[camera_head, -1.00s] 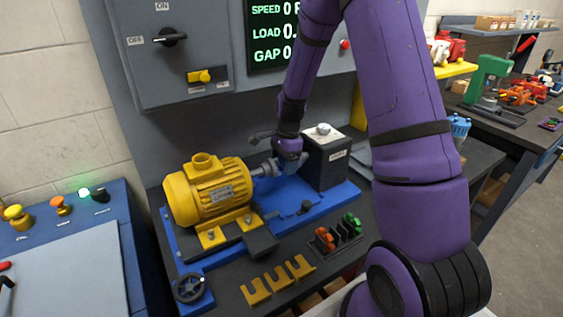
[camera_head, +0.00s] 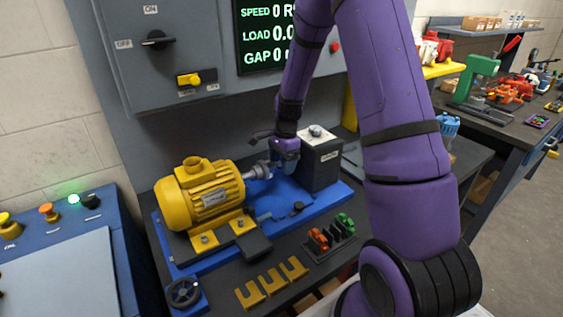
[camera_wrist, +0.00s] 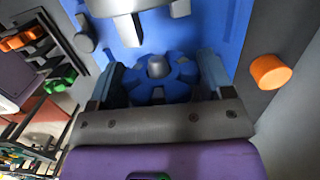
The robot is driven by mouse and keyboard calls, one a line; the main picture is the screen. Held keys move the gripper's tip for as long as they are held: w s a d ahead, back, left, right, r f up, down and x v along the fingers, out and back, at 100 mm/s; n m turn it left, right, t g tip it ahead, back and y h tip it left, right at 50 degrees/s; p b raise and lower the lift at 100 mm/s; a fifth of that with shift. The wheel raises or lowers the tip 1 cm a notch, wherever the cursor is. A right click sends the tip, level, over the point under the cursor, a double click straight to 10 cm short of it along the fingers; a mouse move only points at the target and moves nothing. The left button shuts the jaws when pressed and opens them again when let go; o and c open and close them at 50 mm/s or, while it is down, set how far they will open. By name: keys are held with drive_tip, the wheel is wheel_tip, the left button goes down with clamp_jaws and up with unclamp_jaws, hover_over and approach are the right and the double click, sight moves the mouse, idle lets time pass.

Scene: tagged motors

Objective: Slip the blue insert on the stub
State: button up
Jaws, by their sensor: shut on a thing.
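My gripper (camera_wrist: 162,82) is shut on the blue insert (camera_wrist: 177,84), a lobed, star-shaped ring between the two fingers in the wrist view. A grey round end (camera_wrist: 156,66) shows at the insert's middle; I cannot tell whether it is the stub passing through or lying behind. Metal coupling jaws (camera_wrist: 129,28) stand just beyond the insert at the top. In the head view my gripper (camera_head: 285,160) is between the yellow motor (camera_head: 205,194) with its metal coupling (camera_head: 257,172) and the dark load box (camera_head: 321,162). The insert cannot be made out there.
The motor and box stand on a blue base (camera_head: 287,196). In front are a rack (camera_head: 338,237) with orange and green pieces, several yellow forked plates (camera_head: 272,282) and a handwheel (camera_head: 184,291). An orange cylinder (camera_wrist: 270,72) is right of my gripper in the wrist view.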

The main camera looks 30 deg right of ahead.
drive_tip(key=o, duration=0.9)
drive_tip(key=shift+o, duration=0.2)
drive_tip(key=r, duration=0.3)
drive_tip(key=d+r, duration=0.1)
drive_tip(key=r, duration=0.6)
drive_tip(key=shift+d+r, duration=0.15)
drive_tip(key=shift+r, duration=0.25)
drive_tip(key=s+a+r+n+t, duration=0.1)
drive_tip(key=s+a+r+n, duration=0.35)
drive_tip(key=s+r, duration=0.3)
drive_tip(key=s+a+r+n+t, duration=0.2)
drive_tip(key=s+a+r+n, duration=0.3)
drive_tip(key=r, duration=0.3)
drive_tip(key=s+a+r+n+t, duration=0.1)
drive_tip(key=s+n, duration=0.3)
drive_tip(key=s, duration=0.4)
drive_tip(key=s+a+r+n+t+h, duration=0.1)
drive_tip(key=s+a+r+n, duration=0.1)
drive_tip(key=s, duration=0.7)
drive_tip(key=shift+r+n, duration=0.55)
drive_tip(key=shift+n, duration=0.7)
